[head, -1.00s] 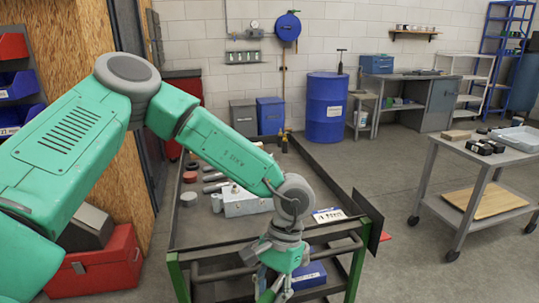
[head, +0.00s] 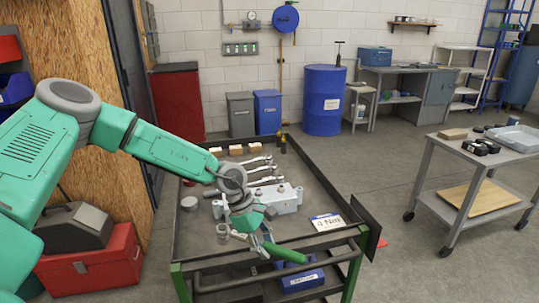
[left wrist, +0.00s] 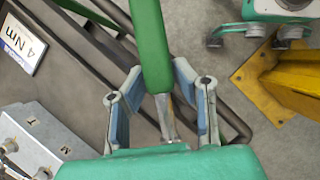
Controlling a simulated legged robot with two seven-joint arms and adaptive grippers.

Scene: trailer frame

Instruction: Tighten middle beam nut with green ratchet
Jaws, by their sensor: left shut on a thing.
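My left gripper (head: 256,236) is over the front part of the tool cart. It is shut on the green ratchet (head: 287,254), whose green handle points toward the lower right. In the left wrist view the jaws (left wrist: 158,75) stand on both sides of the metal shank below the green handle (left wrist: 152,45). A grey metal block (head: 288,201) with small knobs on top lies on the cart just beyond the gripper. Its corner shows in the left wrist view (left wrist: 25,140). I cannot make out a middle beam nut. My right gripper is not in view.
The dark cart (head: 205,238) carries several wrenches (head: 262,172), wooden-faced blocks (head: 236,150) and a "4 Nm" sign (head: 327,222). A blue bin (head: 300,279) sits below. A red toolbox (head: 90,262) stands left. Open floor lies right, before a grey table (head: 487,152).

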